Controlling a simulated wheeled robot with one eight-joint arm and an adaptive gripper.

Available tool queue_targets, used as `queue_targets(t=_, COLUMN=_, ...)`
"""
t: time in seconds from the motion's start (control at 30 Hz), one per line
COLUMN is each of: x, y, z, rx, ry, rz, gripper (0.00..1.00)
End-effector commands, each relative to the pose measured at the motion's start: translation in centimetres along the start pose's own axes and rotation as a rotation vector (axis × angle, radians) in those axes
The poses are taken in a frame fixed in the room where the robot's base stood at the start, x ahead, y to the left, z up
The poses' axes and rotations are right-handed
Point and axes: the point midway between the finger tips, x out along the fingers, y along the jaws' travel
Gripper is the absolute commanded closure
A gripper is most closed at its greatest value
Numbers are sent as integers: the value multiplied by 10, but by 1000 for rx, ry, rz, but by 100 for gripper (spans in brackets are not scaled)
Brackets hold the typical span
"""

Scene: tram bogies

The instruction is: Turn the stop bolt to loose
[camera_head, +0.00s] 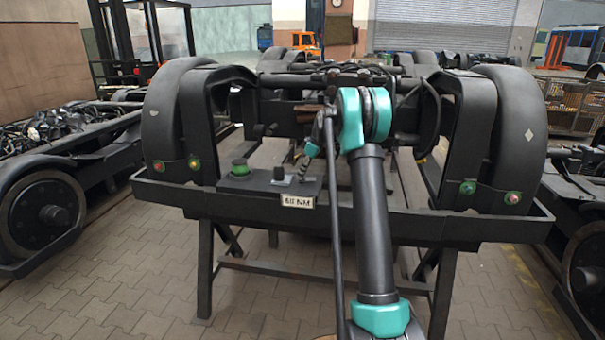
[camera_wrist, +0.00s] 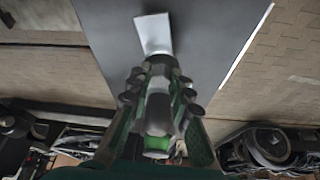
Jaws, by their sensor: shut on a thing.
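A dark box (camera_head: 262,190) sits on the front of the bogie frame in the head view, with a green round cap and a small grey knob on top. My gripper (camera_head: 303,163) reaches down at the box's right end, partly hidden by my arm. In the wrist view my gripper (camera_wrist: 160,95) is shut around a narrow grey metal part, which I take to be the stop bolt. The fingers hide most of it, so its turned position cannot be told. A pale grey block (camera_wrist: 153,33) stands just beyond the fingertips on a dark flat surface (camera_wrist: 205,35).
A small label plate (camera_head: 297,201) is on the front, below the box. The bogie's long front tray (camera_head: 400,222) stands on trestle legs. Curved dark guards (camera_head: 172,120) rise at both sides. Other bogies (camera_head: 45,205) stand left and right. Paved floor (camera_head: 140,285) is open in front.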

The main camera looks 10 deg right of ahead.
Motion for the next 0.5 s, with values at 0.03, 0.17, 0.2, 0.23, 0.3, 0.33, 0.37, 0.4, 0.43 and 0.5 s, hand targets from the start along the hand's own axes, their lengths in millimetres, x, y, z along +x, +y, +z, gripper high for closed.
queue_targets(t=0.03, x=0, y=0, z=0, rx=-1, ry=-1, rz=-1, gripper=100)
queue_targets(t=0.17, x=0, y=0, z=1, rx=-2, ry=-1, rz=-1, gripper=100)
queue_targets(t=0.2, x=0, y=0, z=1, rx=-2, ry=-1, rz=-1, gripper=100)
queue_targets(t=0.23, x=0, y=0, z=1, rx=-1, ry=-1, rz=-1, gripper=100)
queue_targets(t=0.3, x=0, y=0, z=1, rx=-1, ry=-1, rz=-1, gripper=100)
queue_targets(t=0.33, x=0, y=0, z=1, rx=-1, ry=-1, rz=-1, gripper=100)
queue_targets(t=0.37, x=0, y=0, z=1, rx=-1, ry=-1, rz=-1, gripper=77)
queue_targets(t=0.4, x=0, y=0, z=1, rx=-1, ry=-1, rz=-1, gripper=72)
queue_targets(t=0.43, x=0, y=0, z=1, rx=-1, ry=-1, rz=-1, gripper=68)
queue_targets(t=0.5, x=0, y=0, z=0, rx=-1, ry=-1, rz=0, gripper=60)
